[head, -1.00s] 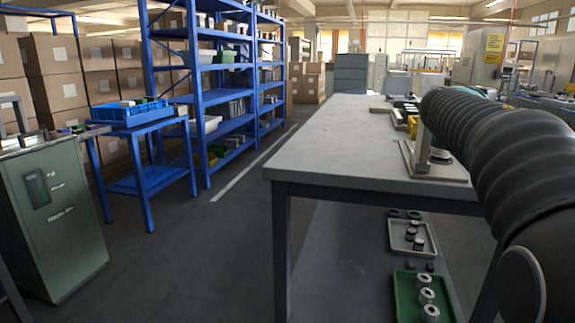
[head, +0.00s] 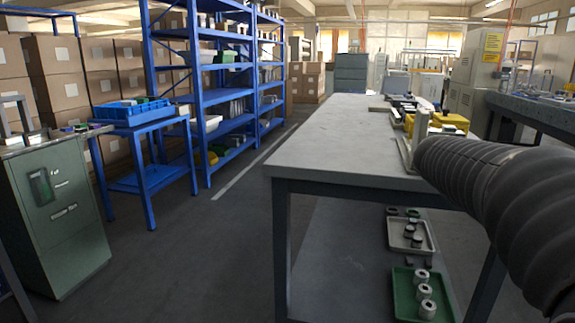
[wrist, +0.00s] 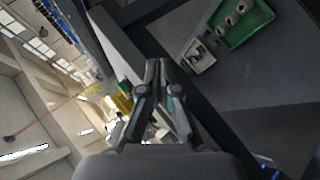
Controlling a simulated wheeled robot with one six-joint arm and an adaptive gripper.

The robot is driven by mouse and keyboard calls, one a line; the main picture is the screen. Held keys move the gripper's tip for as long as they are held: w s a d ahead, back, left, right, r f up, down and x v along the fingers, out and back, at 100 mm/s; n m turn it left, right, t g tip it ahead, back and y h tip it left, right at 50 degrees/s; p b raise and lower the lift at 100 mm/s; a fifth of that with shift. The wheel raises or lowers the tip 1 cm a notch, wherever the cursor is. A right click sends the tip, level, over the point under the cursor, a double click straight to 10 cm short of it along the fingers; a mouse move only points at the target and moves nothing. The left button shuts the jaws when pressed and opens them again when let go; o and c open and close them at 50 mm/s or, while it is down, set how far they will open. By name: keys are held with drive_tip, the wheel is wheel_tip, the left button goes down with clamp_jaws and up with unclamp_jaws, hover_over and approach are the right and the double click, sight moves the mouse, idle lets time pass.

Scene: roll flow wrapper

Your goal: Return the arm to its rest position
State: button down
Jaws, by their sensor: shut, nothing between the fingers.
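My arm, in a black ribbed sleeve, reaches in from the right edge of the head view, beside the right side of the grey workbench (head: 335,140). My gripper is hidden in the head view. In the wrist view my gripper (wrist: 158,64) is shut and empty, its two fingertips together. The wrist view is strongly tilted, with the bench edge behind the fingers and the lower shelf at upper right.
A green tray (head: 403,309) and a pale tray (head: 398,236) with small parts lie on the bench's lower shelf. Yellow bins (head: 450,121) stand at the bench's right side. A blue rack (head: 205,100) and a green cabinet (head: 60,225) stand left. The floor between is clear.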

drive_tip(key=s+a+f+m+y, duration=0.1)
drive_tip(key=s+a+f+y, duration=0.3)
drive_tip(key=s+a, duration=0.8)
drive_tip(key=s+a+f+m+y, duration=0.1)
drive_tip(key=s+a+f+y, duration=0.4)
drive_tip(key=s+a+f, duration=0.4)
drive_tip(key=s+a, duration=0.3)
drive_tip(key=s, duration=0.1)
drive_tip(key=shift+f+p, duration=0.2)
drive_tip(key=shift+p, duration=0.1)
drive_tip(key=shift+a, duration=0.15)
